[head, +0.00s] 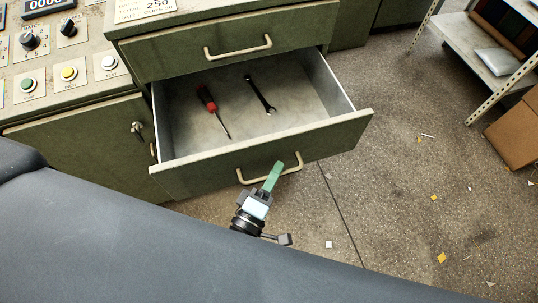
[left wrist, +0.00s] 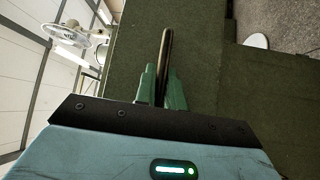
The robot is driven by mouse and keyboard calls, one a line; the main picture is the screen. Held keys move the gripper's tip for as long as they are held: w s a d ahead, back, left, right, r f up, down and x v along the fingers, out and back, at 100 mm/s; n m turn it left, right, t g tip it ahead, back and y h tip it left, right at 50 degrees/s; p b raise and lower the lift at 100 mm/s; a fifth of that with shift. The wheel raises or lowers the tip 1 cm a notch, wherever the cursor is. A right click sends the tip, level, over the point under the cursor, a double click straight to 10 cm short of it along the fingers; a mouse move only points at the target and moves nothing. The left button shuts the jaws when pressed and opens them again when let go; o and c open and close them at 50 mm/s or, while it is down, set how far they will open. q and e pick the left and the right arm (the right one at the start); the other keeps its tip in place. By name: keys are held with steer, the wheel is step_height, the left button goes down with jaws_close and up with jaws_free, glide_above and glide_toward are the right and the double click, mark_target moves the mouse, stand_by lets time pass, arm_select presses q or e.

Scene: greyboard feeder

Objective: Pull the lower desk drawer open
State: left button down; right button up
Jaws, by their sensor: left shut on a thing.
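The lower desk drawer (head: 262,158) stands well open, with its pale inside showing in the head view. Its cream bar handle (head: 289,170) runs across the green front. My left gripper (head: 274,174) is at this handle, with green fingers shut on it near its middle. In the left wrist view the two green fingers (left wrist: 161,88) stand on either side of the handle bar (left wrist: 165,60), which looks dark there. The drawer holds a red-handled screwdriver (head: 208,100) and a dark wrench (head: 260,95). My right gripper is not in view.
The upper drawer (head: 230,50) is shut above. A control panel with buttons (head: 68,73) is at the left. A metal shelf (head: 470,45) and a cardboard box (head: 515,135) stand at the right. The floor between is open, with small scraps.

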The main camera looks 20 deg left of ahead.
arm_select(q)
steer(key=shift+s+d, duration=0.55)
steer(key=shift+s, duration=0.3)
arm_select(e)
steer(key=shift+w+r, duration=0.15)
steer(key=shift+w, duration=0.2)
arm_select(q)
steer(key=c, duration=1.5)
jaws_free()
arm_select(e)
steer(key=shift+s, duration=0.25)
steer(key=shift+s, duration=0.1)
arm_select(q)
steer(key=shift+v, duration=3.9)
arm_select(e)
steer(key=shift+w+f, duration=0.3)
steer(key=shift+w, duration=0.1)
